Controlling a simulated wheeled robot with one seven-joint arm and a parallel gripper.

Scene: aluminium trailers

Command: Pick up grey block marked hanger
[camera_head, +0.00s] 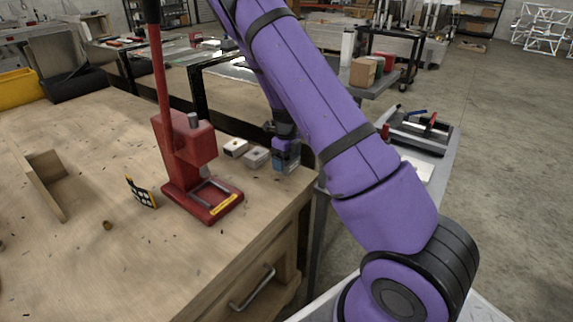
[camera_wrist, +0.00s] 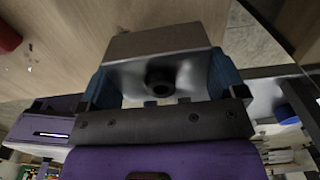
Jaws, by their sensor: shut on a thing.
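In the wrist view a grey metal block (camera_wrist: 165,45) with a dark round hole sits between the two blue fingers of my gripper (camera_wrist: 162,88). The fingers press on its left and right sides. No marking can be read on it. In the head view my gripper (camera_head: 286,161) points down at the right edge of the wooden bench (camera_head: 90,240), and its fingers largely hide what they hold. Just left of it, a grey block (camera_head: 257,157) and a paler block with a dark hole (camera_head: 235,147) rest on the bench. Whether the held block touches the bench is unclear.
A red arbor press (camera_head: 185,165) stands left of the blocks, close to my gripper. A black-and-yellow card (camera_head: 141,192) and a wooden angle piece (camera_head: 50,185) lie further left. A grey cart with a tray (camera_head: 420,132) stands beyond the bench's right edge.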

